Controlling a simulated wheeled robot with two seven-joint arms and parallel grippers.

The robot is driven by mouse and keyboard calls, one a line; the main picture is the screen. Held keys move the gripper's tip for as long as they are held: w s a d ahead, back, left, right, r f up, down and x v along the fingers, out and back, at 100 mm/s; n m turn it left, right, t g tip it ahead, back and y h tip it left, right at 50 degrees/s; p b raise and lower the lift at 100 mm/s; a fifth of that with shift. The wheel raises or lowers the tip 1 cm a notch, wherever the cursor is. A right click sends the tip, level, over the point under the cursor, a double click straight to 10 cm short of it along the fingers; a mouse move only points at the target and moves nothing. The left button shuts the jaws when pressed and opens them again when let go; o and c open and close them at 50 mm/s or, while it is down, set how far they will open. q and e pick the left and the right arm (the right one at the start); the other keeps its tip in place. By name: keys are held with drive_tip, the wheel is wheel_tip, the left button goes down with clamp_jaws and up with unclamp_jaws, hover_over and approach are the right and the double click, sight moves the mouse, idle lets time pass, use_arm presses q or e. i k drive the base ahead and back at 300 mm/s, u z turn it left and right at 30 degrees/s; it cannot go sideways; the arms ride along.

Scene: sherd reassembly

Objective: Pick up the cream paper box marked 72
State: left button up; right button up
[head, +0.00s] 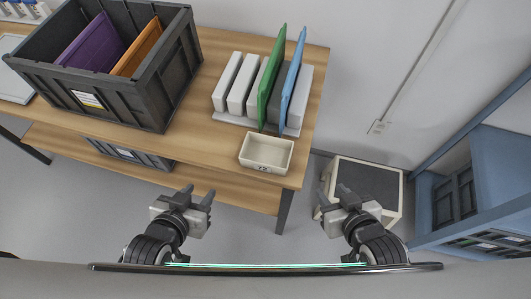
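A cream box (267,153) with an open top stands at the near right corner of the wooden table. Its front face carries a small dark mark, too small to read surely. Its inside looks empty. My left gripper (198,195) is open and empty, in front of the table and to the left of the box. My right gripper (333,193) is open and empty, beyond the table's right end. Both are apart from the box.
Behind the box, a rack (235,122) holds white blocks with a green panel (271,80) and a blue panel (293,85). A dark grey crate (125,104) with purple and orange folders stands left. Table between crate and box is clear. A cart stands right.

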sight(270, 154)
drive_tip(key=k, duration=0.5)
drive_tip(key=u, duration=3.05)
drive_tip(key=k, duration=1.3)
drive_tip(key=z, duration=2.3)
